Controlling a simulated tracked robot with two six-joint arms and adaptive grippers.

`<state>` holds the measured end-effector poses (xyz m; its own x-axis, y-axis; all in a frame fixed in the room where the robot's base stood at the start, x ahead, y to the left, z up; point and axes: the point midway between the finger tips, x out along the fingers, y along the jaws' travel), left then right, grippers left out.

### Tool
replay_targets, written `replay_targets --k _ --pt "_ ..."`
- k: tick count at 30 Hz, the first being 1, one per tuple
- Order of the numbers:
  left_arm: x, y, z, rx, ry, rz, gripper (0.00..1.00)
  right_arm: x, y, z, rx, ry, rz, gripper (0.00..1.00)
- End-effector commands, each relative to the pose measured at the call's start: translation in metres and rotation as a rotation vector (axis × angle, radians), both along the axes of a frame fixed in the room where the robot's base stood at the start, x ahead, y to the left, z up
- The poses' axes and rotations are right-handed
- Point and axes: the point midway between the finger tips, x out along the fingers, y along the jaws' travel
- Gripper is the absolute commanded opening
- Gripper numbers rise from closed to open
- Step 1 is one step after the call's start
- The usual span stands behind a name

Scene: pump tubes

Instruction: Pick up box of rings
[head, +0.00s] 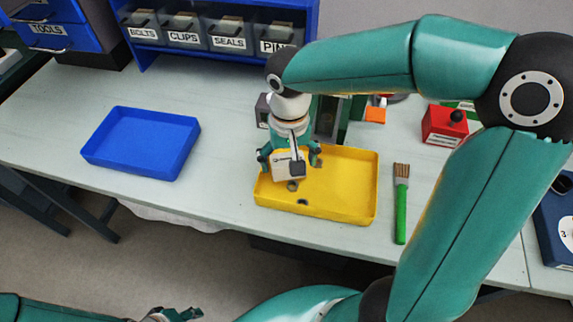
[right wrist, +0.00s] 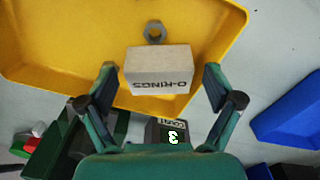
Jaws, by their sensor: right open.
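The box of rings is a small white box (right wrist: 158,70) labelled O-RINGS. In the right wrist view it lies between the fingers of my right gripper (right wrist: 160,78), with a gap on each side. In the head view the white box (head: 283,170) shows at the left part of the yellow tray (head: 366,195), beneath my right gripper (head: 290,155). The right gripper is open and points down at it. My left gripper (head: 178,314) shows only in part at the bottom edge, and its jaws are unclear.
A grey nut (right wrist: 155,32) lies near the box, and a dark nut (head: 303,202) lies in the tray. A green-handled brush (head: 400,205) and a red box (head: 444,125) are to the right. An empty blue tray (head: 142,143) is left. Labelled bins (head: 184,38) stand behind.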

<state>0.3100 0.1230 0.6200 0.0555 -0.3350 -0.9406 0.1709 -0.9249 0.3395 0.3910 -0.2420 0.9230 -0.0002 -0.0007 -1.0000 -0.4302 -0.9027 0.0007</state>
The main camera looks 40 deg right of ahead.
Motion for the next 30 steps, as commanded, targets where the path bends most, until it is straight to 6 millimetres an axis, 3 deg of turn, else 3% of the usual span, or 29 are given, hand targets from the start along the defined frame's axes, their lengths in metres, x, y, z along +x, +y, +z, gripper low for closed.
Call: replay_targets --k 6,14,15,24,30 --pt "0.0 0.0 0.0 0.0 0.0 0.0 0.4 -0.003 0.0 -0.029 0.0 0.002 -0.001 0.91" --pt "0.0 0.0 0.0 0.0 0.0 0.0 0.4 -0.002 0.0 -0.033 0.0 0.0 -0.001 0.91" --pt "0.0 0.0 0.0 0.0 0.0 0.0 0.4 -0.002 0.0 -0.033 0.0 0.0 -0.001 0.89" --pt "0.0 0.0 0.0 0.0 0.0 0.0 0.4 -0.002 0.0 -0.033 0.001 0.0 -0.001 0.42" --pt "0.0 0.0 0.0 0.0 0.0 0.0 0.4 -0.002 0.0 -0.032 0.001 0.0 -0.001 0.42"
